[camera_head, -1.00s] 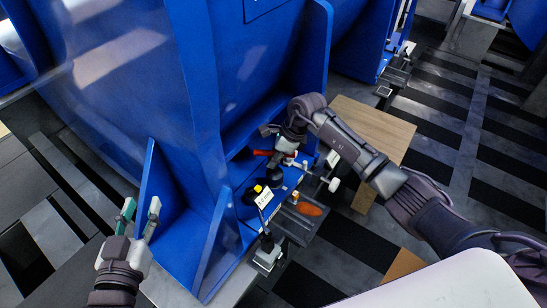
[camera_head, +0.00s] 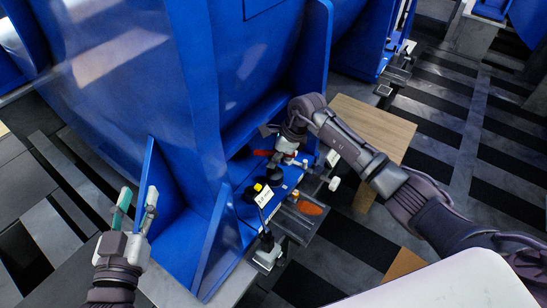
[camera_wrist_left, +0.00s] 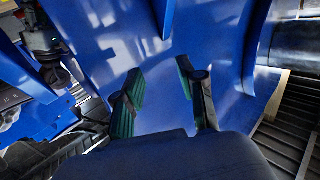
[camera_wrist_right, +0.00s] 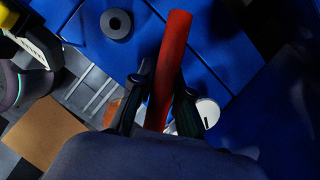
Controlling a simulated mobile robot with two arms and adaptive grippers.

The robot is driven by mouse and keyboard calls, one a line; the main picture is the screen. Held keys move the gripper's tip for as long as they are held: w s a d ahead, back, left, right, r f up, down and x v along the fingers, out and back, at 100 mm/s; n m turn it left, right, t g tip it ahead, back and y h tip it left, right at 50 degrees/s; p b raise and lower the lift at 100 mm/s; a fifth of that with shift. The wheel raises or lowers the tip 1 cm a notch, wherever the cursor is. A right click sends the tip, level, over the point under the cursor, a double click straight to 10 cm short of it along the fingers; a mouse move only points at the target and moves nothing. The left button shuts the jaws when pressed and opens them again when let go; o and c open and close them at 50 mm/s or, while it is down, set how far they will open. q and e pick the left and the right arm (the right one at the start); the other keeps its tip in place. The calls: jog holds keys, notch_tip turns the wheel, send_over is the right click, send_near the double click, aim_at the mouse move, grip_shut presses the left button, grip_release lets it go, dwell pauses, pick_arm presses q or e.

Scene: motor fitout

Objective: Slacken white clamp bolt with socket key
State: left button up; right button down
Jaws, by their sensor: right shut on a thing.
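My right gripper (camera_wrist_right: 163,88) is shut on a red bar-shaped handle (camera_wrist_right: 171,60), which stands between its fingers in the right wrist view. In the head view the red handle (camera_head: 262,153) shows as a short strip left of the right gripper (camera_head: 284,148), over the blue ledge. A white round part (camera_wrist_right: 208,112) lies just right of the fingers; a white knob (camera_head: 334,184) shows in the head view. I cannot tell which is the clamp bolt. My left gripper (camera_head: 138,198) is open and empty, left of the blue housing.
A black cylinder (camera_head: 276,174), a yellow part (camera_head: 257,187) and a white label (camera_head: 264,197) are on or near the blue ledge. An orange piece (camera_head: 310,208) lies on a grey tray. A wooden board (camera_head: 380,125) lies behind my right arm. Tall blue walls (camera_head: 170,90) stand between my arms.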

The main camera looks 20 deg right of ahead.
pick_arm(q)
jog(key=shift+d+r+t+h, duration=0.1)
jog(key=shift+r+t+h, duration=0.2)
jog(key=shift+r+t, duration=0.35)
pick_arm(e)
jog(key=shift+f, duration=0.25)
pick_arm(q)
jog(key=shift+r, duration=0.35)
jog(key=shift+b, duration=0.3)
pick_arm(e)
jog(key=shift+f+n+b, duration=0.1)
jog(key=shift+n+b, duration=0.25)
jog(key=shift+n, duration=0.05)
jog(key=shift+n+g+b, duration=0.3)
jog(key=shift+n+b, duration=0.05)
jog(key=shift+n, duration=0.05)
jog(key=shift+n+b, duration=0.4)
pick_arm(q)
jog(key=s+r+t+h, duration=0.2)
jog(key=s+r+t, duration=0.2)
jog(key=r+t, duration=0.3)
jog(key=shift+s+d+r, duration=0.2)
jog(key=shift+s+r, duration=0.05)
jog(key=shift+r, duration=1.1)
jog(key=shift+s+h+b, duration=0.1)
jog(key=shift+h+b, duration=0.2)
jog(key=shift+h, duration=0.1)
pick_arm(e)
jog(key=shift+n+g, duration=0.3)
